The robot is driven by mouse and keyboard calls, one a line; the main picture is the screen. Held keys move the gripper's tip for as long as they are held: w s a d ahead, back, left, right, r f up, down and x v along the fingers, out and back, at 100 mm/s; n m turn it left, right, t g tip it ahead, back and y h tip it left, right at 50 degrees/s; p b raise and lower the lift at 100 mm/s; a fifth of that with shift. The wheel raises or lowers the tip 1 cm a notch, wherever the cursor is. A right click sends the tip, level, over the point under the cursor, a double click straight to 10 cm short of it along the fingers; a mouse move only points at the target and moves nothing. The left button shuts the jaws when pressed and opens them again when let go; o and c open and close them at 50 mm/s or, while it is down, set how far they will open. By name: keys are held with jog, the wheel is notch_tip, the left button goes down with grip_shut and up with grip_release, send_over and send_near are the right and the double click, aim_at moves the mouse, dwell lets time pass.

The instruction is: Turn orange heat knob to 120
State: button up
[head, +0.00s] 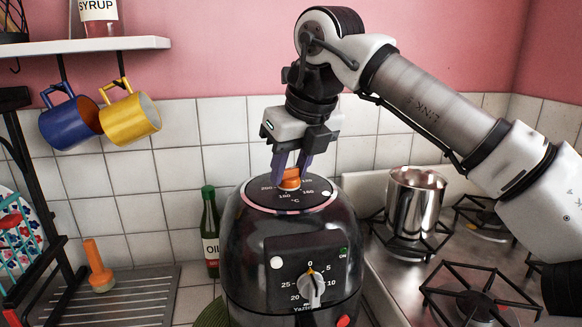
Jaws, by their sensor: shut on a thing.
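The orange heat knob (290,180) sits on the dark top dial of a black air fryer (250,240). Numbers and a °C mark are printed around it; I read 200, 180 and 160 in part, and the rest is hidden or too small. My gripper (291,172) points down from above, with its purple fingers on either side of the knob, shut on it. The fingers and knob hide part of the scale, and I cannot tell which number the knob points to. A grey timer knob (311,290) with an orange pointer is on the front, near 0.
A steel pot (414,205) stands on the gas hob (470,295) at right. An oil bottle (210,232) stands behind the fryer at left. Blue (68,120) and yellow (132,116) mugs hang under the shelf (90,45). A dish rack (35,215) is at far left.

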jog(key=o, duration=1)
jog(key=v, duration=1.4)
jog(key=shift+f, duration=0.1)
